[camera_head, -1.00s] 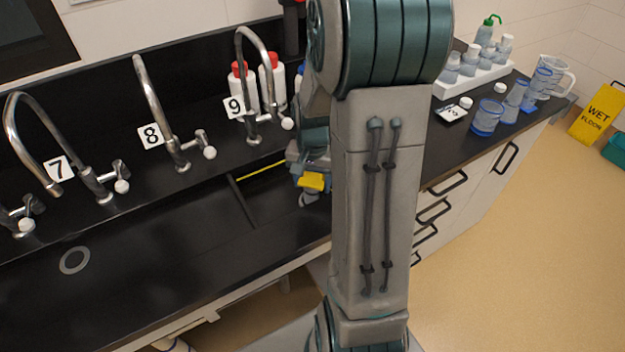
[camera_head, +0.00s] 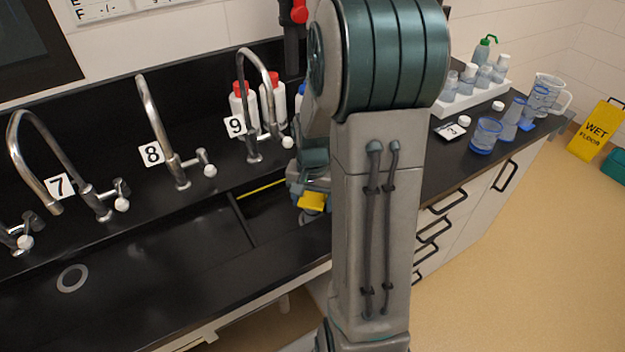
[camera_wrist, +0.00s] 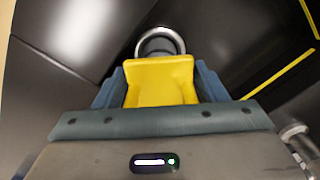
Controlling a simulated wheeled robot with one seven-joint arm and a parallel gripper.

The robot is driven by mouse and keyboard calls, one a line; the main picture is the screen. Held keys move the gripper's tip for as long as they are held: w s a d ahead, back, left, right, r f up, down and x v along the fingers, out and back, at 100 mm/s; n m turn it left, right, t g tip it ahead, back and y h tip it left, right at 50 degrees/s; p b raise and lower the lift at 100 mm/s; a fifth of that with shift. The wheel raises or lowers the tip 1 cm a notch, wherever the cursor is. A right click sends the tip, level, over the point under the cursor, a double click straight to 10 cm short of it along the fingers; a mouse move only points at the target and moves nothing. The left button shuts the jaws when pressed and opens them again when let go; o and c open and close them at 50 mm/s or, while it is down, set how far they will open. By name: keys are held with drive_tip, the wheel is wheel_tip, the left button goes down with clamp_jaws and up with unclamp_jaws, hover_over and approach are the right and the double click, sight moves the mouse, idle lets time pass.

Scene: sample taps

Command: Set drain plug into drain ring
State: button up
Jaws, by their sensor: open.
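The drain ring (camera_head: 72,278) is a flat grey ring on the dark basin floor at the lower left of the head view, well left of my gripper. My gripper (camera_head: 312,202) is low over the right part of the black sink, partly behind my arm. In the wrist view its yellow finger pads (camera_wrist: 160,82) fill the middle, and it is open. Just beyond the pads is a round grey piece with a shiny metal rim (camera_wrist: 160,42). It may be the drain plug, but its lower part is hidden by the pads. I cannot tell whether it touches the fingers.
Curved taps by labels 7 (camera_head: 58,187), 8 (camera_head: 151,154) and 9 (camera_head: 235,126) stand along the back ledge. A divider (camera_head: 241,220) and a yellow strip (camera_head: 262,190) lie left of my gripper. Bottles and beakers (camera_head: 486,135) crowd the right counter.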

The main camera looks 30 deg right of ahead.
wheel_tip(320, 180, up, 12)
drive_tip(key=shift+r, duration=0.1)
idle(0.7)
